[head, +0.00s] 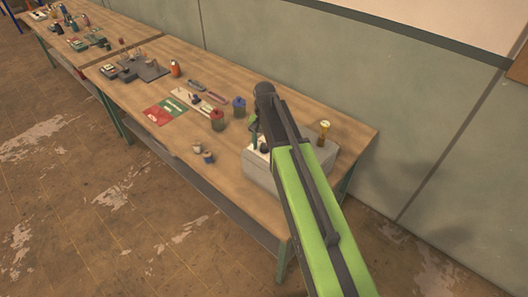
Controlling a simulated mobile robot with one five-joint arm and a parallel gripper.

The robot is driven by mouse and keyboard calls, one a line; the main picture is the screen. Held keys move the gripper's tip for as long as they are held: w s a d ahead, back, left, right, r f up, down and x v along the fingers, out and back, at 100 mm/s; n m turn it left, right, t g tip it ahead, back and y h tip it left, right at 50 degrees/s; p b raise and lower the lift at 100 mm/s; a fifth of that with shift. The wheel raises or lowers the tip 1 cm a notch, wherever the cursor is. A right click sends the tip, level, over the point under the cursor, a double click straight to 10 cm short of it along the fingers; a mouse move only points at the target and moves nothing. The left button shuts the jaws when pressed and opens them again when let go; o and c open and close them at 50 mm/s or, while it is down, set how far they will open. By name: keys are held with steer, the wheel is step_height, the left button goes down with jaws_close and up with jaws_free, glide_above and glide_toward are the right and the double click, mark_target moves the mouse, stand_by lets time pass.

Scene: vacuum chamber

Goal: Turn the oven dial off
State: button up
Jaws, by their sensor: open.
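My green and black arm reaches up from the bottom right over the right end of the wooden workbench. My gripper (256,137) points down at the far left part of a pale grey box (268,178), which may be the oven. Its jaws are open and nothing shows between them. A small dark round part (264,147) shows close beside the gripper on the box; I cannot tell whether it is the dial. No dial can be made out clearly. My arm hides the middle of the box. I cannot tell whether the gripper touches anything.
A yellow-topped item (324,131) stands by the box's right side. A red canister (217,120) and a blue canister (239,107) stand left of my gripper. Small pots (208,157) sit near the front edge. A red sheet (158,115) lies farther left. A wall panel (330,70) rises behind.

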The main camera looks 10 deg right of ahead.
jaws_close()
stand_by(0.4)
steer(key=shift+n, duration=0.3)
steer(key=n, duration=1.1)
steer(key=shift+s, duration=0.1)
steer(key=shift+n, duration=0.3)
stand_by(0.3)
